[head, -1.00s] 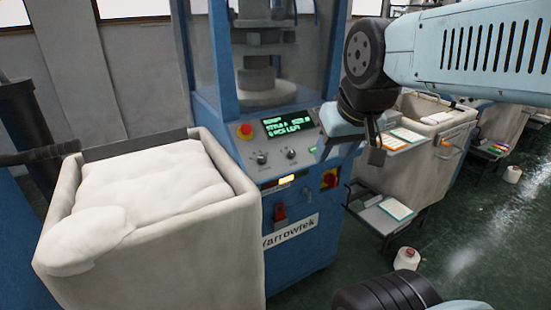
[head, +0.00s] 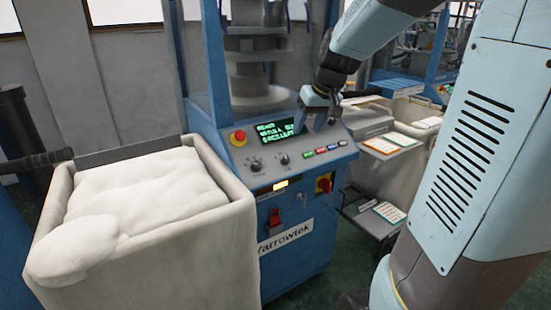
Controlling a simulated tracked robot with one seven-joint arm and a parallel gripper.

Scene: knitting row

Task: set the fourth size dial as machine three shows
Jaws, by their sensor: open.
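A blue knitting machine stands in the middle of the head view with a sloped grey control panel (head: 270,172). The panel has two dark dials, a left dial (head: 257,165) and a right dial (head: 285,158); their labels and pointer positions are too small to read. A lit screen (head: 279,132) above them shows green text that I cannot read clearly. My gripper (head: 320,125) is open and empty, above the panel's right part, up and right of the right dial and apart from it. I cannot tell which machine in the row this is.
A red stop button (head: 238,138) sits left of the screen; coloured buttons (head: 321,150) line the panel's right. A bin (head: 150,255) of white fabric stands left, and a side shelf (head: 368,225) at right.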

